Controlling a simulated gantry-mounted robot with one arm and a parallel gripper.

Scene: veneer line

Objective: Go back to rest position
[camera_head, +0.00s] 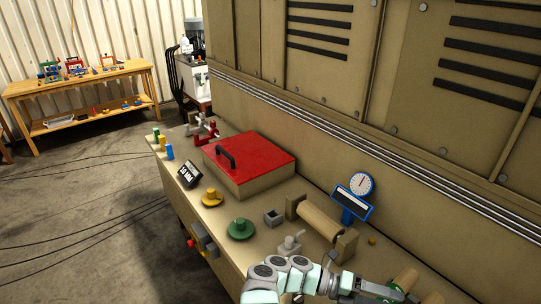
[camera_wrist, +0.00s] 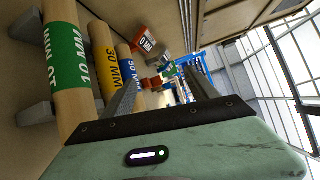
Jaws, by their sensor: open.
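My gripper (camera_wrist: 162,78) shows in the wrist view with its two dark fingers apart and nothing visible between them. Beside the fingers on the left are wooden rolls with a green "10 MM" band (camera_wrist: 68,55), a yellow "30 MM" band (camera_wrist: 105,58) and a blue band (camera_wrist: 126,62). In the head view my pale green and grey arm crosses the bottom edge toward the right. It reaches over the bench near the ends of wooden rolls (camera_head: 407,277). The fingertips cannot be made out there.
A tall beige cabinet (camera_head: 330,70) stands behind. Open floor (camera_head: 90,215) lies left.

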